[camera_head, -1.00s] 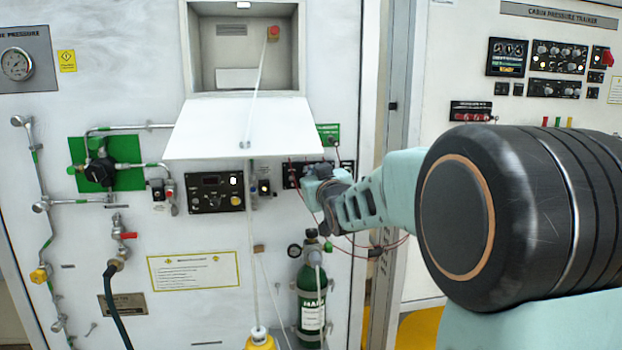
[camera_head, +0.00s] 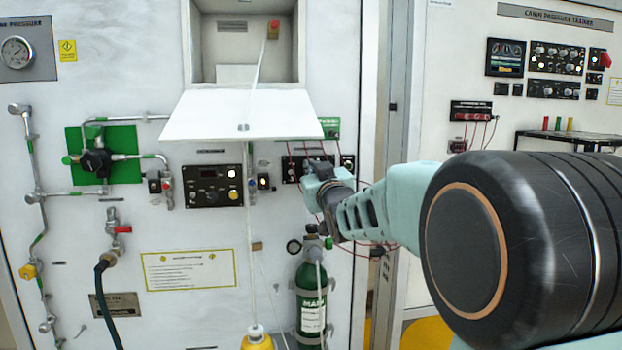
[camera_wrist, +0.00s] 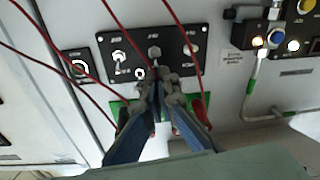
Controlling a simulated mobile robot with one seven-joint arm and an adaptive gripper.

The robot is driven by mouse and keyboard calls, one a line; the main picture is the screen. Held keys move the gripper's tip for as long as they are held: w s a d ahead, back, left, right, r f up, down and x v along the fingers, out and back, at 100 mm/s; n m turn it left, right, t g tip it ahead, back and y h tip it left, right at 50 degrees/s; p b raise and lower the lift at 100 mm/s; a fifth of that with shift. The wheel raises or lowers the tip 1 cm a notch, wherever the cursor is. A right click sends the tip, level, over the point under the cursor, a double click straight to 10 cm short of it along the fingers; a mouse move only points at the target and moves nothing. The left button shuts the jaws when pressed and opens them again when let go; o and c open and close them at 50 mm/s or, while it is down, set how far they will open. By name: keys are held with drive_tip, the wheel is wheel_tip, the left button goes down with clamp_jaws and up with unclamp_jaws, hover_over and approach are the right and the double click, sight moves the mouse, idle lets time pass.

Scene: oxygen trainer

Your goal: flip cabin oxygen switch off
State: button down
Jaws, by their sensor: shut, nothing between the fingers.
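A black switch panel (camera_head: 292,168) is on the white wall, partly hidden behind my gripper in the head view. In the wrist view the panel (camera_wrist: 150,55) shows three controls in a row: a toggle (camera_wrist: 118,57) at left, a middle one (camera_wrist: 154,52) and one at right (camera_wrist: 190,50). The labels are too small to read, so I cannot tell which is the cabin oxygen switch. My gripper (camera_wrist: 157,74) is shut and empty, its tips over the panel's lower edge just below the middle control. I cannot tell whether they touch it.
Thin red cords (camera_wrist: 182,32) hang across the panel and beside my fingers. A smaller black panel (camera_wrist: 79,66) is on its left in the wrist view. A tilted white flap (camera_head: 240,117) juts out above, and a green cylinder (camera_head: 310,283) stands below.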

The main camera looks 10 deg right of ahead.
drive_tip(key=f+t+b, duration=0.1)
drive_tip(key=b, duration=0.5)
drive_tip(key=t+b, duration=0.2)
drive_tip(key=b, duration=0.4)
drive_tip(key=shift+s+f, duration=0.15)
drive_tip(key=shift+f, duration=0.3)
